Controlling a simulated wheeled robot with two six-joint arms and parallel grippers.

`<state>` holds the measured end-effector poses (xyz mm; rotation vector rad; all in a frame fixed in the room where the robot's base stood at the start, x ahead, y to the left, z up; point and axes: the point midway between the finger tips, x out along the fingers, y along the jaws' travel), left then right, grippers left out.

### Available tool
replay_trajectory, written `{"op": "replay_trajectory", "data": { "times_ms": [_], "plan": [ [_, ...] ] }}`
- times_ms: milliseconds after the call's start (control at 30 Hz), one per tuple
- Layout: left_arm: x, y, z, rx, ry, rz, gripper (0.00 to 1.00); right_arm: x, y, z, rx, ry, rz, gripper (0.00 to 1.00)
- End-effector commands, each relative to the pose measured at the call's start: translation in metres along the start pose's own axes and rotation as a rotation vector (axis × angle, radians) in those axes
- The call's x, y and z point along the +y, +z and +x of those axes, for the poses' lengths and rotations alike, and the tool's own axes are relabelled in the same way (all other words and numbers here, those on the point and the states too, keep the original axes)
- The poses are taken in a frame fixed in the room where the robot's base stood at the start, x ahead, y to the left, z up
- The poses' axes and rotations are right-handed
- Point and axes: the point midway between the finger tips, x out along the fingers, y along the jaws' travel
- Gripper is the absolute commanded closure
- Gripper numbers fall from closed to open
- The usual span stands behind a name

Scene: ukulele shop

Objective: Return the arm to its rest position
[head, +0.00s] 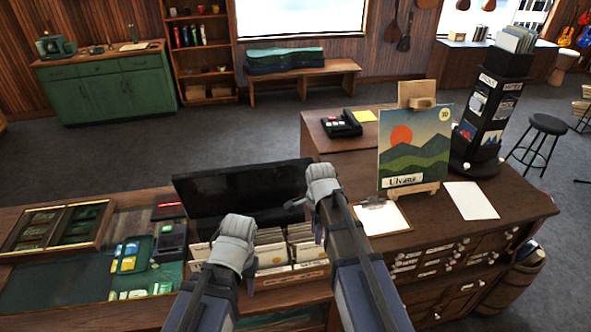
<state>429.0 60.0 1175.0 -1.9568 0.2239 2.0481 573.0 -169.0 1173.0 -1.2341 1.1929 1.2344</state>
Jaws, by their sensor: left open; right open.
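My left gripper (222,268) is in front of the wooden record bin (290,278) on the counter, its grey wrist covering part of the bin. It is open and I see nothing held in it. My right gripper (306,219) is further right and higher in the picture, over the right end of the bin and the dark open case or lid (240,190) behind it. It is open, with nothing visible in it. Both forearms come up from the bottom edge and hide part of the counter front. Whether either gripper touches the bin cannot be told.
On the right counter (420,232) stand a record sleeve on an easel (415,150), a clipboard (381,216), a white sheet (471,200) and a black rack (484,125). A wooden tray (60,228) and small boxes lie left.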

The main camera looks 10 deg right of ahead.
Motion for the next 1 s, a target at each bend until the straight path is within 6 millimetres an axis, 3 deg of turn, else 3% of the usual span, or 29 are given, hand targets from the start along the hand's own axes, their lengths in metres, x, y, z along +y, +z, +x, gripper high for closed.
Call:
{"op": "replay_trajectory", "data": {
  "times_ms": [133, 233, 600, 933, 1000],
  "plan": [
    [0.0, 0.0, 0.0, 0.0, 0.0, 0.0, 0.5, 0.003, 0.0, 0.0, 0.0, -0.001, -0.027, 0.6],
    [0.0, 0.0, 0.0, 0.0, 0.0, 0.0, 0.5, 0.011, 0.0, 0.0, 0.001, -0.007, -0.143, 0.6],
    [0.0, 0.0, 0.0, 0.0, 0.0, 0.0, 0.5, 0.059, 0.001, 0.0, 0.025, -0.042, -1.0, 0.6],
    [0.0, 0.0, 0.0, 0.0, 0.0, 0.0, 0.5, 0.086, 0.002, -0.001, 0.056, -0.055, -1.519, 0.6],
    [0.002, -0.001, 0.021, 0.0, 0.0, 0.0, 0.5, 0.087, 0.011, 0.021, 0.055, -0.046, -1.566, 0.6]
  ]
}}
